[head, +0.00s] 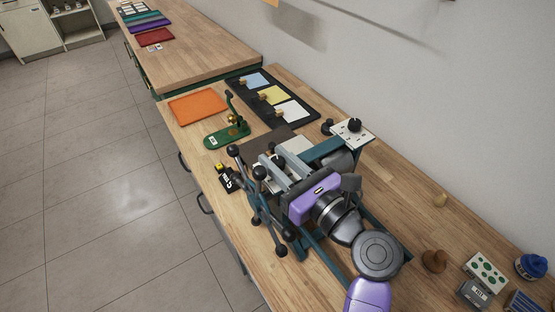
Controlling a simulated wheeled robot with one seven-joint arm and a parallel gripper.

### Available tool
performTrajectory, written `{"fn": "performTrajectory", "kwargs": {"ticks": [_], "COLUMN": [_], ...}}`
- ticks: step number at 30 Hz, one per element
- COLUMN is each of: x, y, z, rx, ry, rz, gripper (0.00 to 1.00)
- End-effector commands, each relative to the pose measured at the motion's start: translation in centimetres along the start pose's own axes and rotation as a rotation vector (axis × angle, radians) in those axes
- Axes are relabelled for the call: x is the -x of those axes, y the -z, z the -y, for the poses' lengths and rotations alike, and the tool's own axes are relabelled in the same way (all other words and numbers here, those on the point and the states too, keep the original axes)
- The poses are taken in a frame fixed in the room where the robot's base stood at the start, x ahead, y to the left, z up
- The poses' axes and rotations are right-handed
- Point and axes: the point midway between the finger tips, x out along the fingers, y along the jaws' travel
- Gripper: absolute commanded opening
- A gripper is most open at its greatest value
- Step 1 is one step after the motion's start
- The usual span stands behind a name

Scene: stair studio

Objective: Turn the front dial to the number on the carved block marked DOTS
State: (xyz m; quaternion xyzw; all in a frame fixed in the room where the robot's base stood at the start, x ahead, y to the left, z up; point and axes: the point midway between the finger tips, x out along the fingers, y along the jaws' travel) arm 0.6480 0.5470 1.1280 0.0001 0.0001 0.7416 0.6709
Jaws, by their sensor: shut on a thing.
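My gripper (279,168) is over the teal press, its grey fingers pointing away beyond my purple hand. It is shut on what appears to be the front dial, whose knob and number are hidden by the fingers. A pale plate (297,147) shows partly just beyond them. Another black dial knob (354,125) stands on a white plate at the press's back side; its marks are too small to read. A white block with green dots (487,270) lies at the lower right. I cannot read any DOTS mark or number on it.
Black-knobbed spokes (258,173) stick out on the press's left side, close to my gripper. A green stand (227,136), an orange sheet (198,106) and a dark tray with coloured cards (256,82) lie beyond. A wooden knob (434,261) and blue pot (530,266) are at right.

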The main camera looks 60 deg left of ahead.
Motion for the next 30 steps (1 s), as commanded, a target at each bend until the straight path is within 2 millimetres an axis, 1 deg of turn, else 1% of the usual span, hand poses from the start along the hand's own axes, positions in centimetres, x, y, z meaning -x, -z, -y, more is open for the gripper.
{"fn": "performTrajectory", "kwargs": {"ticks": [1, 18, 24, 30], "x": [0.06, -0.02, -0.01, -0.01], "y": [0.00, 0.15, 0.18, 0.12], "z": [0.27, 0.22, 0.12, 0.04], "rx": [0.000, 0.001, 0.000, 0.000], "ry": [-0.031, -0.526, -0.643, -0.714], "rz": [0.000, 0.001, 0.000, 0.001], "gripper": [0.00, 0.00, 0.00, 0.00]}}
